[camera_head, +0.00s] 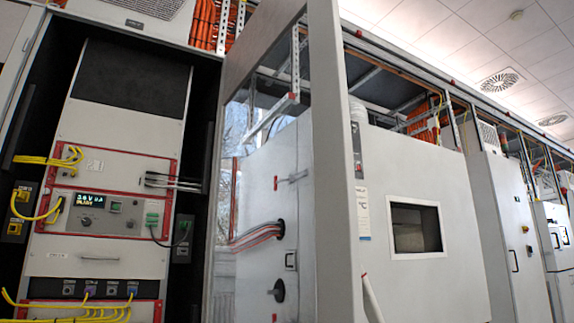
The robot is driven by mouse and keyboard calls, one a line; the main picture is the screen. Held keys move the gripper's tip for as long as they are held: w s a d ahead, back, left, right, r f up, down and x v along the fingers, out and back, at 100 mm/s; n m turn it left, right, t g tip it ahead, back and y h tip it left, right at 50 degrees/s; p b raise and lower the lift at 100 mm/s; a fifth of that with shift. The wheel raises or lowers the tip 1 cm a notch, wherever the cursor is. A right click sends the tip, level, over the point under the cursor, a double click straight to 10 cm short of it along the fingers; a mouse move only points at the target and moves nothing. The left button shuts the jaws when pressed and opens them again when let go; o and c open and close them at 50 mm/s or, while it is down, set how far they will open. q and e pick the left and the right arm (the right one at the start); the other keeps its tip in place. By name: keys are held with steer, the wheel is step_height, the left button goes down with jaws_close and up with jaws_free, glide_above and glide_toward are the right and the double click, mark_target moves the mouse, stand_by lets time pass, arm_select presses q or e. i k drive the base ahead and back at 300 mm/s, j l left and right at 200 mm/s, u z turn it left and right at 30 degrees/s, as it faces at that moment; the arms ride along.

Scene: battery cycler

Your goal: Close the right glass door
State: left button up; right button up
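The right glass door (327,150) stands open in the middle of the head view, swung out from the cabinet and seen at a steep angle. Its wide grey edge frame is nearest to me, and its narrower far edge is by the cabinet opening. Through its clear pane I see a grey cabinet wall with cables. A pale, slanted bar (372,298) shows at the lower right of the door's frame; I cannot tell whether it is the handle. The door's bottom is out of view. Neither of my grippers is in view.
The open cabinet (110,130) at left holds rack units, a lit display (90,200) and yellow cables (75,311) in front. A grey chamber with a dark window (416,228) stands right of the door. More cabinets (510,225) line the right side.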

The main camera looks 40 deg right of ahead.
mark_target(339, 282)
steer(key=k+l, duration=0.15)
steer(key=l, duration=0.2)
steer(key=k+l, duration=0.15)
steer(key=l, duration=0.2)
steer(key=k+l, duration=0.1)
steer(key=l, duration=0.85)
steer(key=i+l, duration=0.1)
steer(key=l, duration=0.45)
steer(key=k+l, duration=0.1)
steer(key=l, duration=0.5)
steer(key=k, duration=0.35)
